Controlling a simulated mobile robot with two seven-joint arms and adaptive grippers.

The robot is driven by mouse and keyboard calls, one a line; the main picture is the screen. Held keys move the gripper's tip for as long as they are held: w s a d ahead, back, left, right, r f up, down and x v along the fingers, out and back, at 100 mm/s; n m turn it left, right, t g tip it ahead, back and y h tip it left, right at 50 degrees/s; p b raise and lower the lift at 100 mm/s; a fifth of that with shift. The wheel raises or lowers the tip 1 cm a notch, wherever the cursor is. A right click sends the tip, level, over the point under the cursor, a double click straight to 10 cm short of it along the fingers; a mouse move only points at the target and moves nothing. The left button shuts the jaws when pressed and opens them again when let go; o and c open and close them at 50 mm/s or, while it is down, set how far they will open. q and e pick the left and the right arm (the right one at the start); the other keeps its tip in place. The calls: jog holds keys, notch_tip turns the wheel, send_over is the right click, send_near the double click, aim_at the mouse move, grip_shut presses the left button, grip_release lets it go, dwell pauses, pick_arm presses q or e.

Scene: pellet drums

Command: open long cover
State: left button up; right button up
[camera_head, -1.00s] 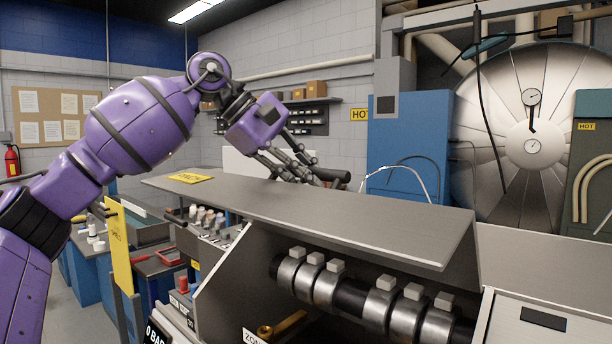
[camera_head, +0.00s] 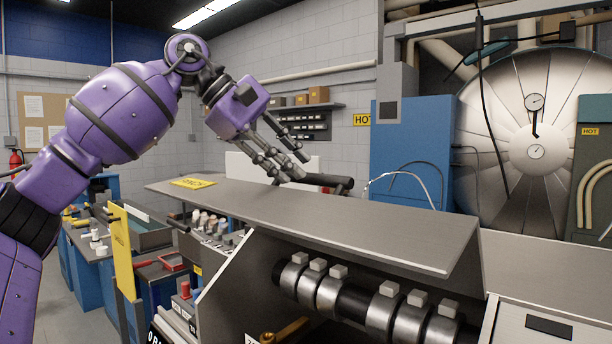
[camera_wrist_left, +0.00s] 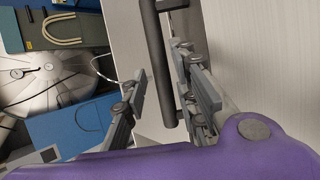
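The long cover (camera_head: 330,215) is a flat grey metal lid with a yellow label at its left end. It stands raised over the machine, and rollers show beneath its front edge. A dark bar handle (camera_head: 338,184) shows behind the cover's far edge. My left gripper (camera_head: 288,170) hangs over that far edge with its fingers spread. In the left wrist view the dark bar (camera_wrist_left: 161,70) runs between the spread fingers of the left gripper (camera_wrist_left: 160,92), with gaps visible. The fingers do not look closed on it. My right gripper is not in view.
Metal rollers (camera_head: 330,293) on a dark shaft lie in the open machine. A yellow upright plate (camera_head: 121,251) and a control panel with knobs (camera_head: 212,228) stand at left. A blue cabinet (camera_head: 410,150) and a large round metal drum (camera_head: 530,110) stand behind.

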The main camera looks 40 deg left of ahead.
pick_arm(q)
jog(key=v, duration=0.7)
jog(key=shift+d+f, duration=0.1)
dwell(0.4)
